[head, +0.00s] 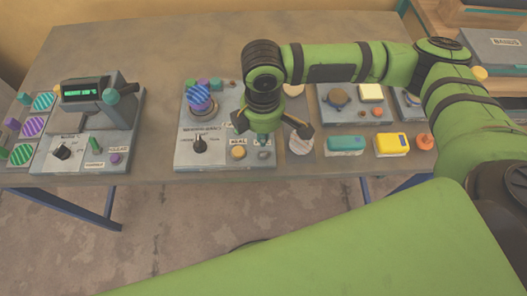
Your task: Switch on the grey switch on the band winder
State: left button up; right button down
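The unit that I take for the band winder (184,160) is a grey panel in the middle of the table, with a striped blue and purple spool (200,97) at its back. A small grey switch (264,155) sits at its front right corner; its position is too small to tell. My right gripper (271,130) hangs above the right part of this panel, just behind the switch in the picture. Its dark fingers are spread apart with nothing seen between them. It hides part of the panel. My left gripper is not in view.
A black knob (199,146) and a yellow button (238,152) are left of the switch. A press with a green display (84,92) stands at the left. A teal block (346,143) and a yellow block (392,143) lie to the right. Bare table lies behind the left units.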

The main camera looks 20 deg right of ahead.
jog(key=shift+f+b, duration=0.5)
jog(key=shift+f, duration=1.1)
dwell(0.5)
notch_tip(320, 180, up, 7)
jog(key=p, duration=0.9)
dwell(0.5)
